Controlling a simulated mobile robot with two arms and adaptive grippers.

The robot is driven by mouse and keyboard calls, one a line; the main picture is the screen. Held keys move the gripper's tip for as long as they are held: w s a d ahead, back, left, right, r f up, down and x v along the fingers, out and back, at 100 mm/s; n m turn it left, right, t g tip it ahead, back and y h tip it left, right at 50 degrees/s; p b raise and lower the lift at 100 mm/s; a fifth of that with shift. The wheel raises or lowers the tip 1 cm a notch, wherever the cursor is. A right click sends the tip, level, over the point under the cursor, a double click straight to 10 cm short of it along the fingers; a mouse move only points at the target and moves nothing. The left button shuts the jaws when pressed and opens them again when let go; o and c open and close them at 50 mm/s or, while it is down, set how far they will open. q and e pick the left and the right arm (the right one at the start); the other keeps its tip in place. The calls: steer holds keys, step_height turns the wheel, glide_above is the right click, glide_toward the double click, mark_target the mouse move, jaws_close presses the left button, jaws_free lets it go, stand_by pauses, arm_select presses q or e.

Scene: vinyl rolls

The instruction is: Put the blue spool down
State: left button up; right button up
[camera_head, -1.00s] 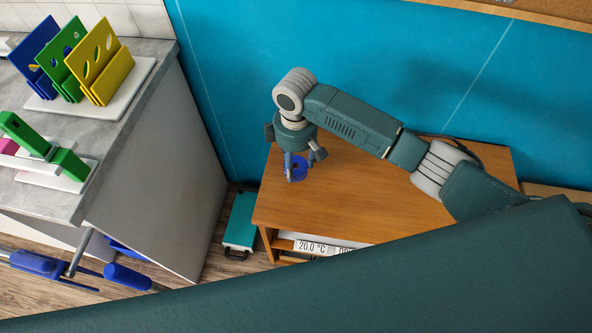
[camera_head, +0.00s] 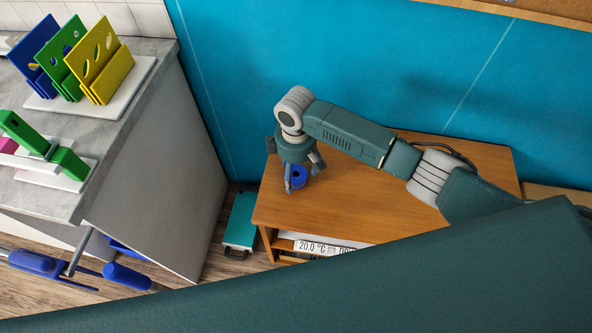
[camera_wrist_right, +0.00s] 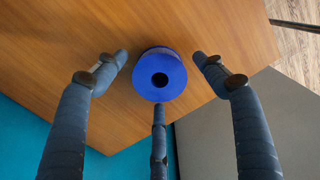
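The blue spool (camera_head: 298,176) stands on the wooden cabinet top (camera_head: 390,205) near its left end. In the right wrist view the spool (camera_wrist_right: 159,75) shows its round end with a dark centre hole. My right gripper (camera_head: 302,180) is right above and around the spool. In the right wrist view its three fingers (camera_wrist_right: 160,80) are spread apart, with visible gaps between them and the spool, so it is open. My left gripper is not in view; a large teal arm link of mine covers the bottom of the head view.
A grey counter (camera_head: 150,70) at left holds a rack of blue, green and yellow plates (camera_head: 85,60) and a green piece on a white base. A teal case (camera_head: 241,220) stands on the floor beside the cabinet. The cabinet top right of the spool is clear.

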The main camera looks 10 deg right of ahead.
step_height(320, 180, up, 12)
steer(key=shift+r+p, duration=0.2)
steer(key=shift+p, duration=0.1)
stand_by(0.3)
steer(key=shift+f, duration=0.1)
stand_by(0.4)
